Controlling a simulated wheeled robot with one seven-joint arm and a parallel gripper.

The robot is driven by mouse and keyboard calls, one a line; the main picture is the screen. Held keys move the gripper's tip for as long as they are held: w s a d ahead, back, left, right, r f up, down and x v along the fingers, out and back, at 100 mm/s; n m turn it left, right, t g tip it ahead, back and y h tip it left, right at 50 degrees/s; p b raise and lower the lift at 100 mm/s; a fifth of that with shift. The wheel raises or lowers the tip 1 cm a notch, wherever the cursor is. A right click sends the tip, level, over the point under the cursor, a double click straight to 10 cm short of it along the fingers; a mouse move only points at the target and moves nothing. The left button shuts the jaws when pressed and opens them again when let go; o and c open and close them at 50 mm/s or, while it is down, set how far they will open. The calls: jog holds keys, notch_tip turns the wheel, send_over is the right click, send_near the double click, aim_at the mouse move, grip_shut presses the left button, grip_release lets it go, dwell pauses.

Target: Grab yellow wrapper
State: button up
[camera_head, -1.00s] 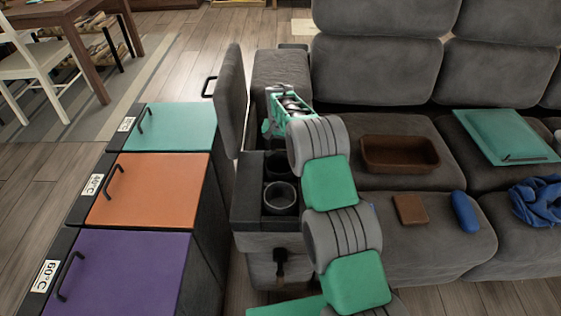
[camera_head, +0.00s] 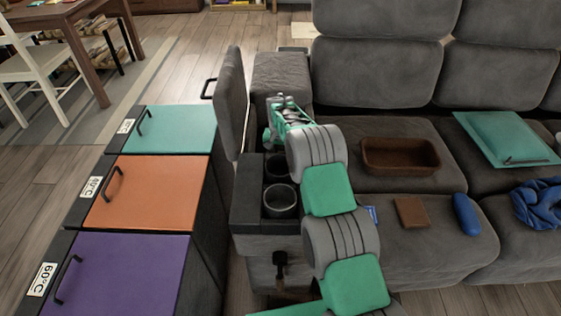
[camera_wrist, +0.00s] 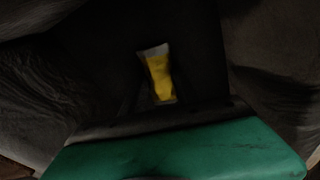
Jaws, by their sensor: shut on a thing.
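The yellow wrapper (camera_wrist: 159,76) has a whitish end and shows in the middle of the wrist view, against a dark, narrow space. In the head view I cannot make it out. My gripper (camera_head: 284,122) is over the back part of the sofa's armrest console, by the open lid. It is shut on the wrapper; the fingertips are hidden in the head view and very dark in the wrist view. A green surface fills the bottom of the wrist view.
The open console lid (camera_head: 229,102) stands upright left of my gripper. Cup holders (camera_head: 281,199) lie in front of it. Teal, orange and purple lidded bins (camera_head: 158,180) stand at left. A brown tray (camera_head: 400,172) and a blue object (camera_head: 465,212) lie on the sofa at right.

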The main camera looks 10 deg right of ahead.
grip_shut()
dwell(0.3)
